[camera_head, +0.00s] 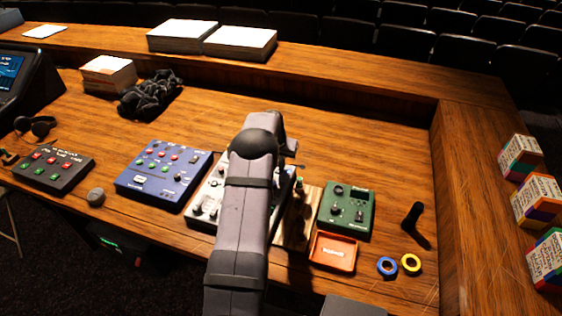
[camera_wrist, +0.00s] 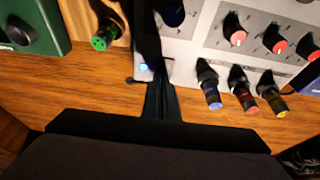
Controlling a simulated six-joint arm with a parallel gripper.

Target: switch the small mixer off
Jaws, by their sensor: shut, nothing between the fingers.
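The small mixer, a silver-grey panel with several knobs (camera_head: 205,199), stands on the desk mostly hidden behind my arm in the head view. In the wrist view its panel (camera_wrist: 205,48) fills the upper right, with red-topped knobs and a row of blue, red and yellow-ended plugs or knobs along its edge. My gripper (camera_wrist: 149,50) is shut and empty, reaching over the mixer's left part in the wrist view. A small blue-lit spot (camera_wrist: 145,67) shows right beside the fingers on a pale corner. I cannot tell whether the fingers touch it or the panel.
A green box (camera_head: 347,209), orange tray (camera_head: 333,252) and blue and yellow tape rings (camera_head: 387,266) are right of the mixer. A blue box (camera_head: 163,176) with buttons is left. A green-topped object (camera_wrist: 104,37) stands close beside my fingers.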

